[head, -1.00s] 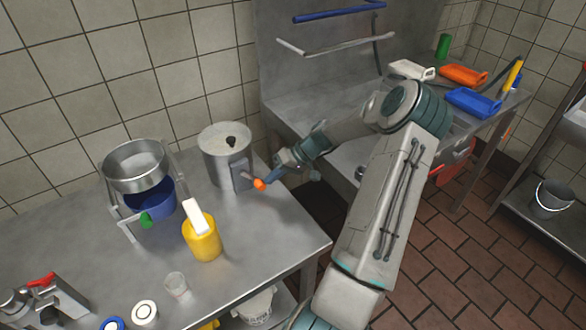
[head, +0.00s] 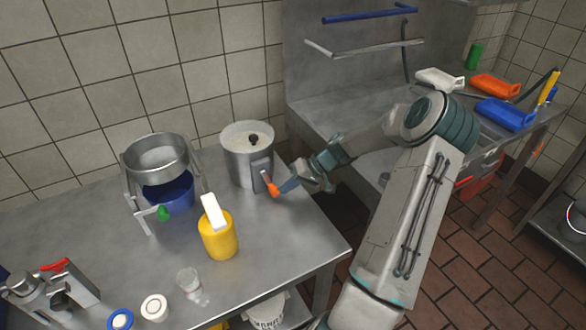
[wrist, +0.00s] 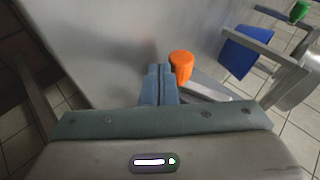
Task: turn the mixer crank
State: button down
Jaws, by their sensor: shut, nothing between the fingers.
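The mixer (head: 236,172) is a grey metal cylinder with a lid and a black knob on top, standing on the steel table. Its crank sticks out on the right side and ends in an orange handle (head: 273,189), pointing down and to the right. My gripper (head: 283,188) is shut and empty, its fingertips right beside the orange handle. In the wrist view the closed blue-grey fingers (wrist: 158,72) lie just left of the orange handle (wrist: 181,62), touching or very nearly so. The fingers are not around it.
A yellow bottle (head: 219,240) with a white top stands in front of the mixer. A metal bowl on a stand (head: 155,157) over a blue container (head: 170,192) is to the left. A clear cup (head: 189,281) is near the front. The table's right end is bare.

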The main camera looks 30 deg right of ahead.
jog(key=v, duration=0.6)
jog(key=shift+d+r, duration=0.2)
jog(key=shift+d, duration=0.05)
jog(key=shift+s+d+r, duration=0.2)
jog(key=shift+d+r, duration=0.05)
jog(key=shift+r, duration=0.25)
notch_tip(320, 180, up, 11)
jog(key=a+n+h+p, duration=0.1)
jog(key=a+h+p, duration=0.15)
jog(key=h, duration=0.35)
send_near(276, 188)
notch_tip(276, 188, down, 2)
jog(key=w+d, duration=0.2)
jog(key=f, duration=0.1)
jog(key=a+f, duration=0.2)
jog(key=shift+w+p, duration=0.25)
jog(key=shift+p, duration=0.15)
jog(key=shift+a+f, duration=0.35)
jog(key=shift+f, duration=0.15)
jog(key=shift+a+f+y+b, duration=0.1)
jog(key=shift+f+y+b, duration=0.25)
jog(key=shift+y, duration=0.65)
